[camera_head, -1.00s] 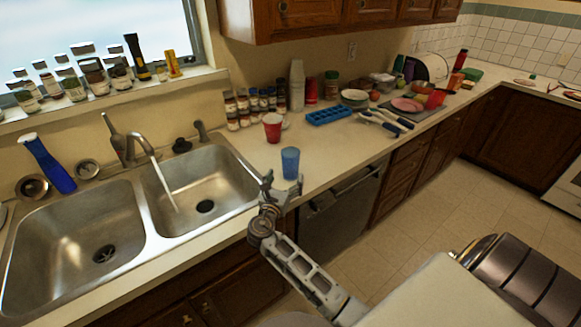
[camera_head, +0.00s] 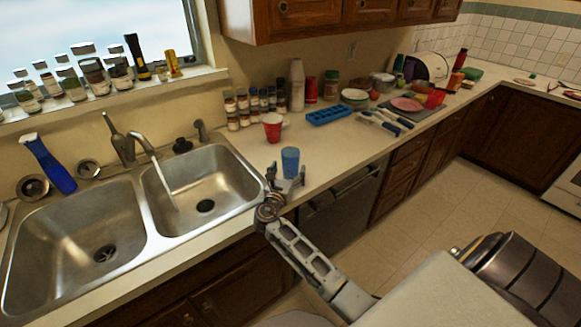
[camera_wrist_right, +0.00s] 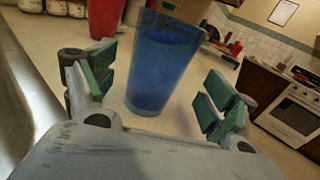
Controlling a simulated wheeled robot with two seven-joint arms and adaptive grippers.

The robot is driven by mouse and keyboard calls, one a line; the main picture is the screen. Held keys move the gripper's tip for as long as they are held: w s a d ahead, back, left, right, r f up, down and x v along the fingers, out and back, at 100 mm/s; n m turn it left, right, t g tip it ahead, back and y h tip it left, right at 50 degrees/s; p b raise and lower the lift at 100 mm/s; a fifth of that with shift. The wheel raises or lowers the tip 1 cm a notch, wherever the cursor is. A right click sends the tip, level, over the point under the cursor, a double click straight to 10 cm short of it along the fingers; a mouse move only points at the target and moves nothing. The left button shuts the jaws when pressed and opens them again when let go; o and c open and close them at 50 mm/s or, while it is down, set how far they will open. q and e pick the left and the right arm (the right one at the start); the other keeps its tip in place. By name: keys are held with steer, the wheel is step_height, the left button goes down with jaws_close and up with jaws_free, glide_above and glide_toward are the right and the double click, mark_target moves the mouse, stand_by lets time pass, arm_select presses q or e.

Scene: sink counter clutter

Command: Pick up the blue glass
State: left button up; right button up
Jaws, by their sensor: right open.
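The blue glass (camera_head: 290,161) stands upright on the counter near its front edge, to the right of the sink. My right gripper (camera_head: 286,180) is at the front of the glass, with its fingers apart. In the right wrist view, the blue glass (camera_wrist_right: 162,62) stands between the two open green-padded fingers of my right gripper (camera_wrist_right: 150,98). Gaps show on both sides, so the fingers do not touch the glass. My left gripper is not in view.
A red cup (camera_head: 272,128) stands behind the glass, slightly left. The double sink (camera_head: 150,215) with running water lies to the left. Spice jars (camera_head: 243,105) and a blue tray (camera_head: 328,115) stand farther back. The counter right of the glass is clear.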

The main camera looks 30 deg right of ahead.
mark_target(288, 169)
steer(key=shift+x, duration=1.85)
steer(key=shift+w+a, duration=0.1)
steer(key=c, duration=1.3)
steer(key=shift+r, duration=0.15)
step_height(288, 169, up, 10)
steer(key=shift+f+p, duration=0.15)
steer(key=shift+p, duration=0.3)
